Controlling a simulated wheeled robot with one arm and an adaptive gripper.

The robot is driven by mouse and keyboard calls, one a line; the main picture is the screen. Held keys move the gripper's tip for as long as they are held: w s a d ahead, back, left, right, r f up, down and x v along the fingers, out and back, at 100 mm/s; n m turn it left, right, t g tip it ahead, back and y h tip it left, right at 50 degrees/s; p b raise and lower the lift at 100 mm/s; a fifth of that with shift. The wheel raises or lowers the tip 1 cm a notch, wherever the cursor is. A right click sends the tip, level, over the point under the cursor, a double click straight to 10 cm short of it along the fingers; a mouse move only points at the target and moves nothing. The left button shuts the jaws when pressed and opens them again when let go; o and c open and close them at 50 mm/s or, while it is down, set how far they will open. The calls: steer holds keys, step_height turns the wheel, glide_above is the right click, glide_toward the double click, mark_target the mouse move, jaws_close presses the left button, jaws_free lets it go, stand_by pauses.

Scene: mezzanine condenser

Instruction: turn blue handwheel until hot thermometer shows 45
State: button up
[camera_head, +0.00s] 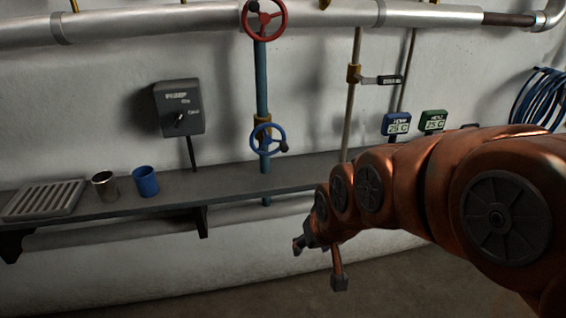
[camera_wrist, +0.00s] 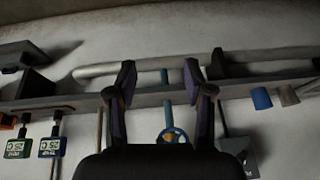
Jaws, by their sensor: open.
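The blue handwheel (camera_head: 267,138) sits on a vertical blue pipe at shelf height in the head view. It also shows low in the middle of the upside-down wrist view (camera_wrist: 172,137). Two small thermometer displays, one blue-framed (camera_head: 396,124) and one green-framed (camera_head: 432,121), are on the wall to the right. Both appear to read about 25 C; their labels are too small to tell which is hot. My gripper (camera_head: 299,245) is below the shelf, to the lower right of the handwheel and apart from it. In the wrist view its fingers (camera_wrist: 160,80) are spread and empty.
The shelf (camera_head: 230,183) holds a grated tray (camera_head: 44,199), a metal cup (camera_head: 104,185) and a blue cup (camera_head: 145,181). A grey switch box (camera_head: 179,107) is left of the blue pipe. A red handwheel (camera_head: 265,17) is above. A small lever (camera_head: 380,80) juts from another pipe.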

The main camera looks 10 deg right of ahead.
steer(key=w+f+t+b, duration=0.2)
steer(key=w+t+b, duration=0.4)
steer(key=w, duration=0.8)
steer(key=m+t+b, duration=0.3)
steer(key=t+b, duration=0.4)
steer(key=b, duration=0.1)
glide_toward(285, 151)
steer(key=w, duration=0.4)
steer(key=shift+h, duration=0.4)
steer(key=shift+w+a+f, duration=0.1)
steer(key=shift+w+a, duration=0.05)
steer(key=shift+w, duration=1.7)
steer(key=shift+w+a, duration=0.1)
steer(key=shift+w, duration=1.75)
jaws_close()
